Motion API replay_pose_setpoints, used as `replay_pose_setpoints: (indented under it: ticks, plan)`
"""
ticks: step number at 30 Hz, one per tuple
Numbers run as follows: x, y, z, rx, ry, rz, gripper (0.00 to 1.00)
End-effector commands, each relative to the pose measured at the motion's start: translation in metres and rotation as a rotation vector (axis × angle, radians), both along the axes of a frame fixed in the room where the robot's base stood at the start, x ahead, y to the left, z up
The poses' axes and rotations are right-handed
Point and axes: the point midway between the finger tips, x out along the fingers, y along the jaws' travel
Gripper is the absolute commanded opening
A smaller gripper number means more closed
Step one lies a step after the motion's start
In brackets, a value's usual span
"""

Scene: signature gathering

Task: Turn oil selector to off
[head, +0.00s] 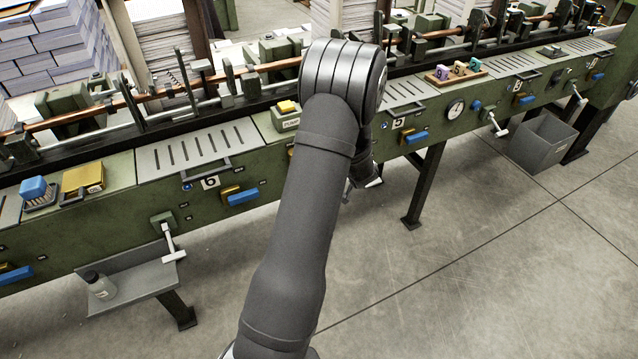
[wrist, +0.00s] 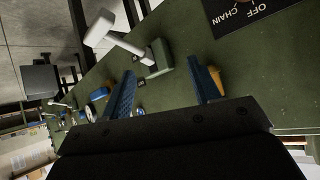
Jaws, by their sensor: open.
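A black label plate (wrist: 250,18) reading OFF and CHAIN is on the green machine panel at the top right of the wrist view, partly cut off. A grey lever with a white handle (wrist: 103,27) sticks out from a green block on the panel, left of the plate. My gripper (wrist: 163,68) is open, its two blue fingers apart and nothing seen between their tips. The lever's block shows just beyond the fingertips; I cannot tell whether they touch it. In the head view my own arm hides most of the gripper and the panel around it.
The green machine front (head: 260,210) runs across the head view with blue handles (head: 243,197) and another white-handled lever (head: 170,240). A grey shelf (head: 140,283) holds a bottle (head: 100,286). A grey bin (head: 541,142) stands at right. The floor (head: 480,260) in front is clear.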

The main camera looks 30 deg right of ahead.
Motion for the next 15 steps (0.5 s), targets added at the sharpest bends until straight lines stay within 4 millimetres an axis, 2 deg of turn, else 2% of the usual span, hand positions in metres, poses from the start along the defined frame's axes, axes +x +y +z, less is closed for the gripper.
replay_pose_setpoints:
  ticks: [1, 6, 12, 15]
  plan:
    - [-0.006, 0.001, -0.016, 0.028, -0.036, 0.014, 0.56]
    - [-0.025, 0.017, -0.056, 0.141, -0.217, 0.08, 0.56]
    - [-0.058, 0.049, -0.085, 0.312, -0.464, 0.142, 0.56]
    - [-0.077, 0.065, -0.091, 0.397, -0.588, 0.162, 0.56]
